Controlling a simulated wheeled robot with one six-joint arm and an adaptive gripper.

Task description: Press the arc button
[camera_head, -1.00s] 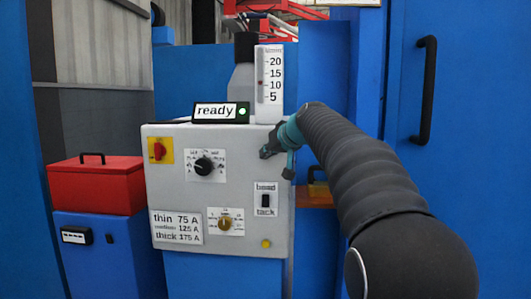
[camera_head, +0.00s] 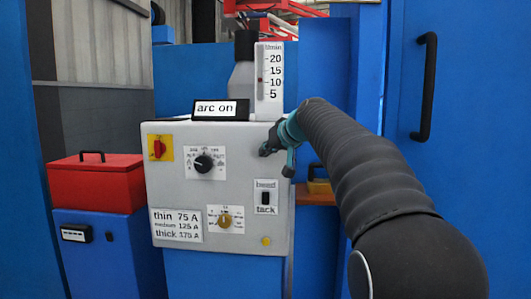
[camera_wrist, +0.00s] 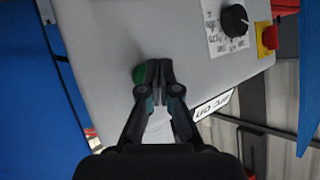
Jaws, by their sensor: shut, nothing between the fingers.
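The grey control panel (camera_head: 220,170) faces me, and its display (camera_head: 221,110) reads "arc on". My gripper (camera_head: 266,152) is at the panel's upper right, fingers toward its face. In the wrist view my gripper (camera_wrist: 159,68) has its fingers together, with their tips at the panel face. A round green button (camera_wrist: 140,73) shows there, partly hidden behind the left finger. The fingertips overlap its edge; I cannot tell if it is pushed in. In the head view my gripper hides the button.
The panel also carries a red switch (camera_head: 157,148) on yellow, a black knob (camera_head: 203,164), a brass knob (camera_head: 225,221), a bead/tack switch (camera_head: 265,198) and a yellow button (camera_head: 266,241). A flow gauge (camera_head: 269,80) stands on top. A red box (camera_head: 95,185) is at left.

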